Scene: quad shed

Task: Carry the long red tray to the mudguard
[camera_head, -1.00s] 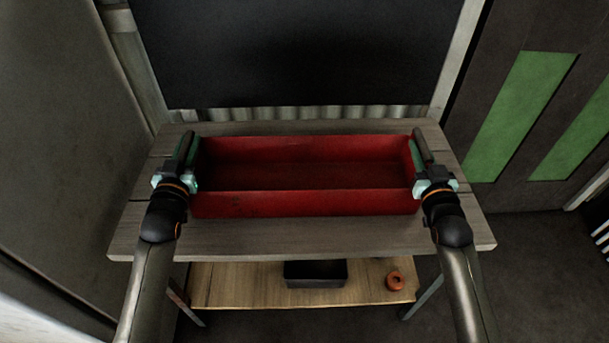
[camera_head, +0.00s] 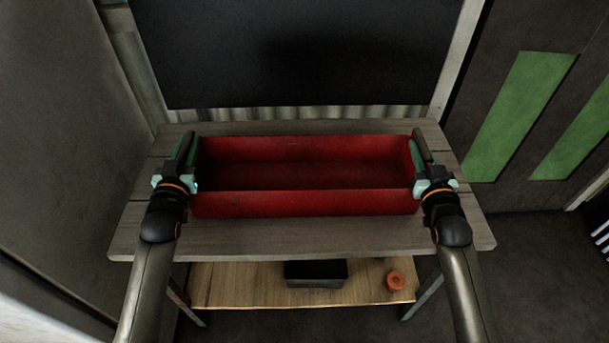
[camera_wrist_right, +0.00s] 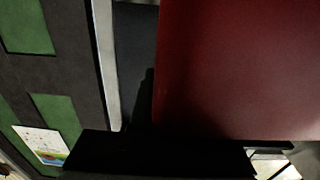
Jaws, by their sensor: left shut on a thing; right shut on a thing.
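The long red tray (camera_head: 305,204) is an empty open box, level, lying lengthwise across the wooden bench in the head view. I cannot tell whether it rests on the bench top or hangs just above it. My left gripper (camera_head: 188,158) is shut on its left end wall. My right gripper (camera_head: 418,158) is shut on its right end wall. In the right wrist view the tray's red wall (camera_wrist_right: 240,70) fills the right half, with a dark gripper finger (camera_wrist_right: 160,155) below it. I cannot make out a mudguard in these frames.
The grey wooden bench (camera_head: 300,238) has a lower shelf (camera_head: 240,285) with a black box (camera_head: 315,273) and a small orange round thing (camera_head: 395,281). A dark panel (camera_head: 300,50) stands behind. A dark door with green panels (camera_head: 520,115) is at right, above open floor (camera_head: 540,260).

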